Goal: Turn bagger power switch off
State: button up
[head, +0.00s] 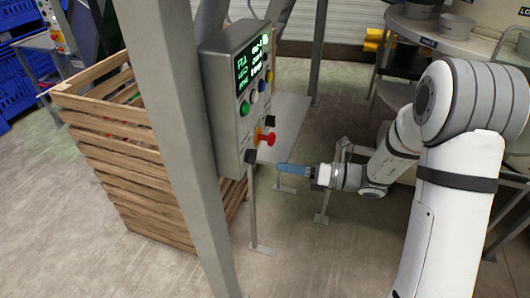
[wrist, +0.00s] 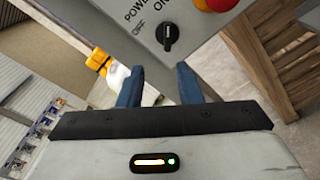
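The grey bagger control box (head: 228,90) is on a post, with a lit screen and several buttons. Its black power switch (wrist: 167,38) shows at the top of the wrist view, beside POWER, ON and OFF labels; its handle seems lined up nearer ON than OFF. In the head view it appears to be the black knob (head: 250,156) at the box's lower near corner. My gripper (head: 285,169) is below and to the right of the box. In the wrist view my gripper's blue fingers (wrist: 158,80) are apart and empty, below the switch and not touching it.
A red emergency button (head: 266,137) sticks out close to the switch. A slatted wooden crate (head: 130,150) stands behind the box, and a grey post (head: 175,130) crosses the near side. A round metal table (head: 445,42) is at the back right. Floor shows below my gripper.

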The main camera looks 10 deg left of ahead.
aim_at(251, 157)
jog(key=w+a+m+p, duration=0.1)
jog(key=w+a, duration=0.1)
jog(key=a, duration=0.6)
jog(key=shift+f+t+y+p, duration=0.15)
jog(key=shift+t+y+p, duration=0.15)
jog(key=shift+t+p, duration=0.1)
jog(key=shift+d, duration=0.1)
